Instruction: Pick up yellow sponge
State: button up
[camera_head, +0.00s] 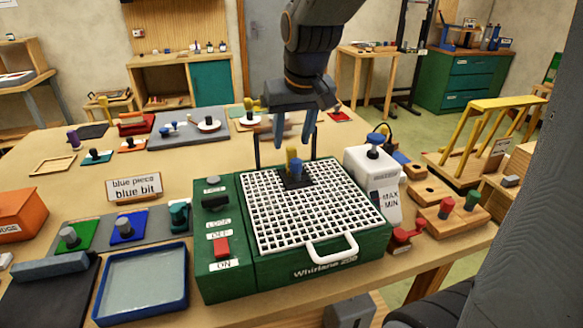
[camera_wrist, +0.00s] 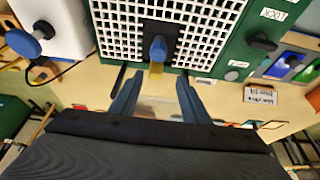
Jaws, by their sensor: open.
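A small upright yellow block (camera_head: 291,157), possibly the sponge, stands by the far edge of the white grid, just behind a blue knob (camera_head: 297,169) on a black plate. In the wrist view the yellow piece (camera_wrist: 156,68) shows partly, beyond the tip of the blue knob (camera_wrist: 158,48). Its lower part is hidden. My gripper (camera_head: 294,138) is open and empty, above and behind the yellow block. In the wrist view my gripper's fingers (camera_wrist: 156,92) point toward the block from either side, apart from it.
The white grid (camera_head: 345,215) tops a green machine (camera_head: 225,265) with a front handle. A white bottle (camera_head: 376,185) with a blue cap stands at its right. A blue tray (camera_head: 143,283) lies at the front left. A thin dark frame (camera_head: 258,150) rises behind the grid.

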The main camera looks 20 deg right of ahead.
aim_at(292, 149)
jog(key=x, duration=0.1)
jog(key=p+x, duration=0.1)
jog(key=x, duration=0.3)
jog(key=shift+w+d+r+p, duration=0.1)
jog(key=shift+w+d+p, duration=0.05)
jog(key=shift+d+p, duration=0.25)
jog(key=shift+w+f, duration=0.25)
jog(key=shift+f, duration=0.25)
grip_shut()
